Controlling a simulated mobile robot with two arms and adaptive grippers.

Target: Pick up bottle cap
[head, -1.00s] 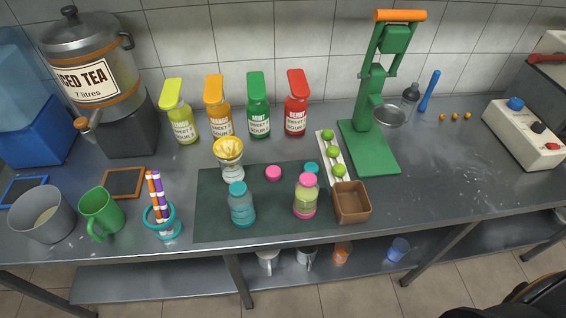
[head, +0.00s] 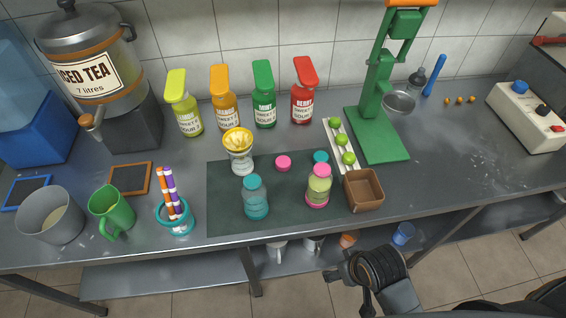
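A loose pink bottle cap (head: 283,162) lies flat on the dark mat (head: 225,215). A loose teal cap (head: 321,156) lies to its right, partly hidden behind a bottle. That bottle (head: 318,190) is yellow-green with a pink top and stands upright on the mat. A teal bottle (head: 256,203) with a teal top stands upright to its left. My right gripper (head: 347,292) is at the lower edge of the view, in front of the counter and well below the caps. Its fingers look spread and empty. My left gripper is out of view.
A brown square bowl (head: 364,191) and a white tray (head: 331,133) of limes stand right of the bottles. A glass with a yellow strainer (head: 239,150) is left of the caps. A green press (head: 383,120) stands behind. The counter's right side is mostly clear.

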